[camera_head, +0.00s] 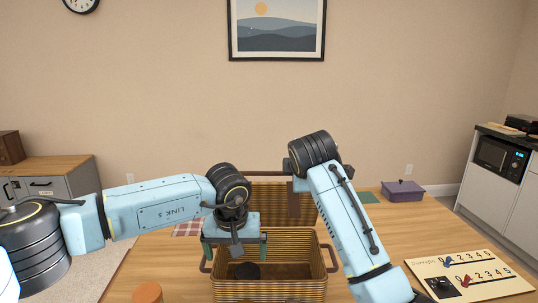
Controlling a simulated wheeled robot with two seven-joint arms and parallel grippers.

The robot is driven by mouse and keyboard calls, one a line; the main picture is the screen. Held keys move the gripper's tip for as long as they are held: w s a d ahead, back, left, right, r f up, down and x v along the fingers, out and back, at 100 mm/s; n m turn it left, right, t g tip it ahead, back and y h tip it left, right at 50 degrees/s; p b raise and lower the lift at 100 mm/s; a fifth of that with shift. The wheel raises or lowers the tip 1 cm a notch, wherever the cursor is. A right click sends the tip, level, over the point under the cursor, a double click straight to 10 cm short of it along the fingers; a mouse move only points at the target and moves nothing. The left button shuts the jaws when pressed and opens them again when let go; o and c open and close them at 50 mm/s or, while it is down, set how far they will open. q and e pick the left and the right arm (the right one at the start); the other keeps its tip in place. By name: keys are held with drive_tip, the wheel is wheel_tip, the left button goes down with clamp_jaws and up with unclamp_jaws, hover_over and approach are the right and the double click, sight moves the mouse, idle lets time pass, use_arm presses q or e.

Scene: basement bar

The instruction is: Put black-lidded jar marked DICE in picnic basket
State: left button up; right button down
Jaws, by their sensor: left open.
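The picnic basket (318,288) is a woven brown box standing open on the wooden table, with its raised lid behind it. A round black top (246,271), which looks like the lid of the jar, shows inside the basket at the left. The DICE marking cannot be seen. My left gripper (235,250) hangs above the left part of the basket, pointing down. Its fingers are spread wide with nothing between them, and the black top is below them.
A number board (470,277) lies at the right front of the table. A red checked cloth (188,230) is left of the basket. An orange-brown round top (147,292) is at the front left.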

use_arm(q)
drive_tip(key=s+a, duration=0.8)
drive_tip(key=s, duration=0.4)
drive_tip(key=shift+a, duration=0.25)
use_arm(e)
drive_tip(key=shift+f, duration=0.1)
use_arm(q)
drive_tip(key=shift+f+b, duration=0.6)
drive_tip(key=shift+f, duration=0.05)
use_arm(e)
drive_tip(key=s+f+t, duration=0.1)
drive_tip(key=s+f, duration=0.2)
drive_tip(key=s, duration=0.2)
drive_tip(key=shift+s, duration=0.2)
use_arm(q)
drive_tip(key=shift+b+x, duration=0.9)
use_arm(e)
drive_tip(key=s+f+t, duration=0.1)
drive_tip(key=s+f, duration=0.3)
drive_tip(key=shift+s+f+t, duration=0.2)
drive_tip(key=shift+s+t, duration=0.05)
drive_tip(key=shift+t, duration=0.15)
use_arm(q)
drive_tip(key=shift+s, duration=0.15)
